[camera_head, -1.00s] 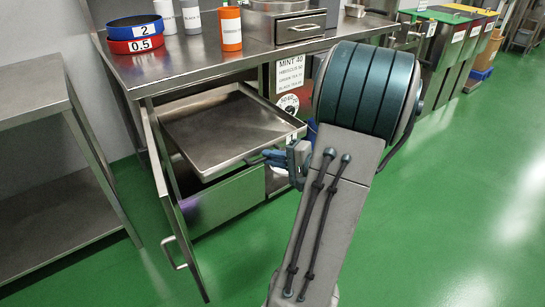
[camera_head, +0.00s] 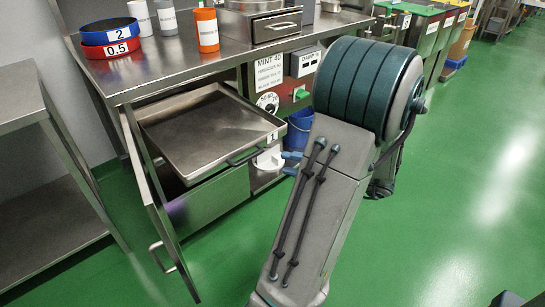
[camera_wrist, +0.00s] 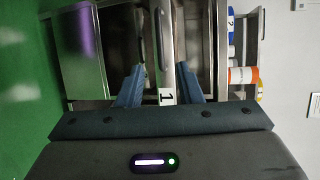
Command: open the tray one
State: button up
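Tray one (camera_head: 205,130) is a flat steel tray pulled well out of the cabinet under the counter. Its front bears a white label "1" (camera_head: 272,137) and a bar handle (camera_head: 246,157). My gripper (camera_head: 290,164) is just right of the tray's front, apart from the handle and partly hidden by my arm. In the wrist view, the two blue fingers of my gripper (camera_wrist: 161,88) are spread, with the tray's front and its label (camera_wrist: 167,97) seen beyond the gap. Nothing is held.
The hinged cabinet door (camera_head: 155,200) stands open at the left. A lower steel drawer front (camera_head: 210,197) is under the tray. A blue bucket (camera_head: 300,128) stands behind my gripper. A steel side table (camera_head: 50,190) is at the left. Green floor is free at the right.

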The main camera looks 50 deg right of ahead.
jog(key=v, duration=0.2)
jog(key=shift+s+d+r, duration=0.1)
jog(key=shift+s+d, duration=0.05)
jog(key=shift+s, duration=0.2)
jog(key=w+a+r+n+g+y+p, duration=0.2)
jog(key=w+a+r+n+g+p, duration=0.15)
jog(key=a+r+g+p, duration=0.55)
jog(key=w+a+r+n+g+y+p, duration=0.15)
jog(key=a+r+n+g+p, duration=0.3)
jog(key=a, duration=0.85)
jog(key=a+r+n+h+p, duration=0.3)
jog(key=a+r+h+p, duration=0.1)
jog(key=r+p, duration=0.3)
jog(key=s+a+r+n+t+h+p, duration=0.1)
jog(key=a+r+n+h+p, duration=0.3)
jog(key=r+p, duration=0.4)
notch_tip(320, 180, up, 3)
jog(key=shift+s+a+f+p, duration=0.2)
jog(key=shift+s+a+p, duration=0.1)
jog(key=shift+a, duration=0.45)
